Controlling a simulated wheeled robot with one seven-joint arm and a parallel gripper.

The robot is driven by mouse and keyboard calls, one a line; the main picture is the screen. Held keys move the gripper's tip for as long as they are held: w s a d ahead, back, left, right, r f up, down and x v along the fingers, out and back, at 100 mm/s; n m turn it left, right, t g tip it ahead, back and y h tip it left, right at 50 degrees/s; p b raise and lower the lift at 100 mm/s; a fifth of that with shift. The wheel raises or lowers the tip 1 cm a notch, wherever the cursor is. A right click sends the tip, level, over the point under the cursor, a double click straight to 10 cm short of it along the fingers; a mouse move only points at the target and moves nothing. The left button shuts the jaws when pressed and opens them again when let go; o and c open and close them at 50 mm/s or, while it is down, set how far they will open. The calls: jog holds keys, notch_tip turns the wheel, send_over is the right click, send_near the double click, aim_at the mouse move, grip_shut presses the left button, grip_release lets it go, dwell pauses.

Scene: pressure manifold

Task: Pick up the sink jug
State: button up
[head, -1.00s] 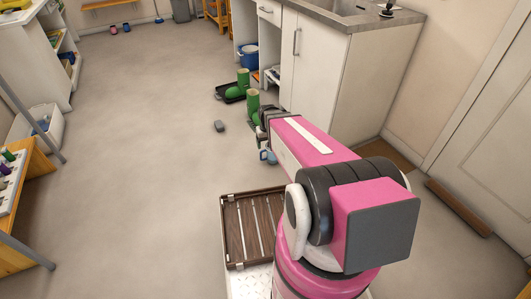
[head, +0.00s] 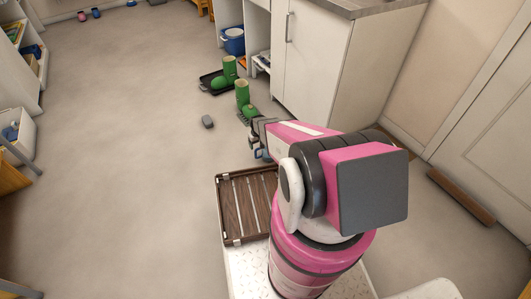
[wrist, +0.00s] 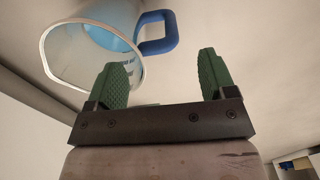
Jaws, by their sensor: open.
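The jug shows in the wrist view as a clear, bluish cup (wrist: 88,45) with its pale rim towards the camera and a blue loop handle (wrist: 158,38) on its right. My gripper (wrist: 162,80) is open, with two green ridged pads spread apart and nothing between them. The handle appears just beyond the gap between the pads, and the cup lies beyond and to the left of the left pad. Whether a pad touches the jug I cannot tell. In the head view my gripper (head: 254,140) points away from me, and a small blue patch below it may be the jug.
Green boots (head: 243,96) stand by a black tray (head: 212,83) ahead. A slatted wooden tray (head: 222,208) is near my base. The floor to the left is open.

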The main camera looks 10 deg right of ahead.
aim_at(258, 149)
jog(key=shift+f, duration=2.8)
jog(key=c, duration=1.2)
jog(key=shift+r, duration=0.25)
